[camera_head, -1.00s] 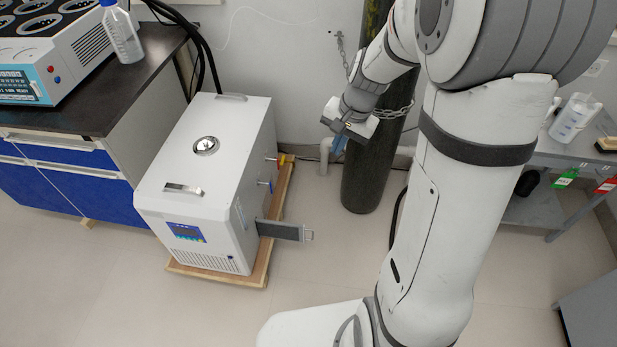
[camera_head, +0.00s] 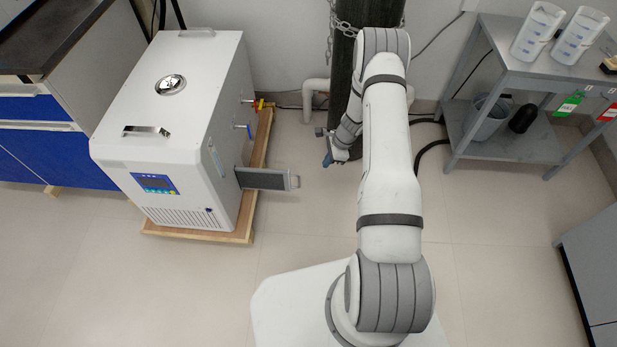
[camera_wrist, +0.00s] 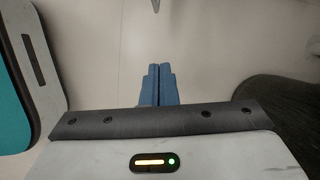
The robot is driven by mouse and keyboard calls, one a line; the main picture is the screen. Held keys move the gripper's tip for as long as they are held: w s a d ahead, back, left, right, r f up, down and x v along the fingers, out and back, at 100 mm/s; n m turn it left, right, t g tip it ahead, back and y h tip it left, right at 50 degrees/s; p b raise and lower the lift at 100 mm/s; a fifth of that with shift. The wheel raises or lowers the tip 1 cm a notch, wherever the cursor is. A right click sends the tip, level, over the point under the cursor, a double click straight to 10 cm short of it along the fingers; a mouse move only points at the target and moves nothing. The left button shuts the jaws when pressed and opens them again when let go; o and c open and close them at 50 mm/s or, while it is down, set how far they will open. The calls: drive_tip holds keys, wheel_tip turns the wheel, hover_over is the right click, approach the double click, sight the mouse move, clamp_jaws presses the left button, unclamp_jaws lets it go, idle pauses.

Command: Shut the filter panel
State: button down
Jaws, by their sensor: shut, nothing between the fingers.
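The filter panel (camera_head: 263,179) is a dark grey flat panel with a light end piece. It sticks out to the right from the lower right side of the white chiller box (camera_head: 180,125), swung open. My gripper (camera_head: 328,160) is to the right of the panel's free end and apart from it. In the wrist view, the blue fingers of my gripper (camera_wrist: 158,84) are together with nothing between them, and bare floor lies beyond. The panel is not clearly seen in the wrist view; only a thin light tip of something shows at the top edge.
The chiller stands on a wooden pallet (camera_head: 200,236). A dark gas cylinder (camera_head: 347,75) with a chain stands behind my gripper. The blue cabinet (camera_head: 50,145) is left. The floor between panel and arm is clear.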

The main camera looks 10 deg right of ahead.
drive_tip(key=a+f+b, duration=0.3)
drive_tip(key=a+f, duration=0.4)
drive_tip(key=f, duration=0.2)
drive_tip(key=shift+w+a+f, duration=0.15)
drive_tip(key=shift+w+a, duration=0.1)
drive_tip(key=shift+w, duration=0.15)
drive_tip(key=shift+w+a+b, duration=0.1)
drive_tip(key=shift+a+b, duration=0.05)
drive_tip(key=shift+b, duration=0.2)
